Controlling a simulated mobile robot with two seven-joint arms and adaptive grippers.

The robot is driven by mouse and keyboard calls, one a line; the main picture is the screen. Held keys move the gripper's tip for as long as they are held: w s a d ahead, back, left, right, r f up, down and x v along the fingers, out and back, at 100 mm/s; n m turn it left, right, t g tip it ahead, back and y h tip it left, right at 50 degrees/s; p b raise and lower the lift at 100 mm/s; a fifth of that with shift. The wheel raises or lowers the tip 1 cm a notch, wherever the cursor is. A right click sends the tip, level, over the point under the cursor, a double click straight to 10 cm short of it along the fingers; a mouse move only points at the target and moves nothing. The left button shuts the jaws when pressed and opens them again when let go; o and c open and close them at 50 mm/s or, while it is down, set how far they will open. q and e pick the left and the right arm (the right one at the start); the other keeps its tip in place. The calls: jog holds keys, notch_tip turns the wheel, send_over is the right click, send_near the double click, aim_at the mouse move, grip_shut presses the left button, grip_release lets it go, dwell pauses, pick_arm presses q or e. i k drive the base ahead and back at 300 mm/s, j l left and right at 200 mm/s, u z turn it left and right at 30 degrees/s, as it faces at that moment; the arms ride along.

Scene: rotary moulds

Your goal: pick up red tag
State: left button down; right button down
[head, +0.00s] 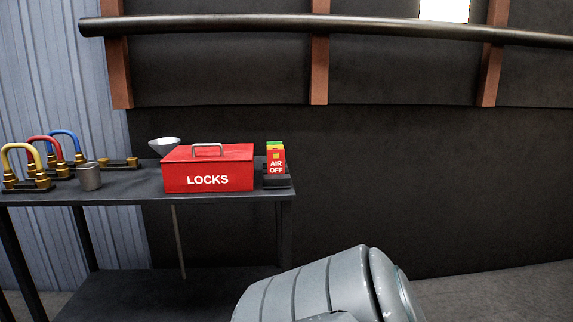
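The red tag (276,165) reads "AIR OFF" and has a small yellow mark near its top. It stands at the right end of the dark table, in front of green and yellow tags (275,144) that show just above it. It sits in a small black holder (280,182). The red box marked "LOCKS" (208,169) is close on its left. Neither of my grippers shows in the head view. A grey rounded part at the bottom is mine, well below and to the right of the tag.
The table (130,190) also bears a metal cup (89,176), a funnel (165,146) and yellow, red and blue curved pipes (42,147) at the left. A dark rail (330,24) crosses the wall above. The space right of the table is open.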

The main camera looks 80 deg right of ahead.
aim_at(275, 166)
jog(key=z, duration=2.45)
jog(key=i+l+u, duration=0.45)
jog(key=l, duration=0.3)
jog(key=i+l+u, duration=0.25)
jog(key=l, duration=0.2)
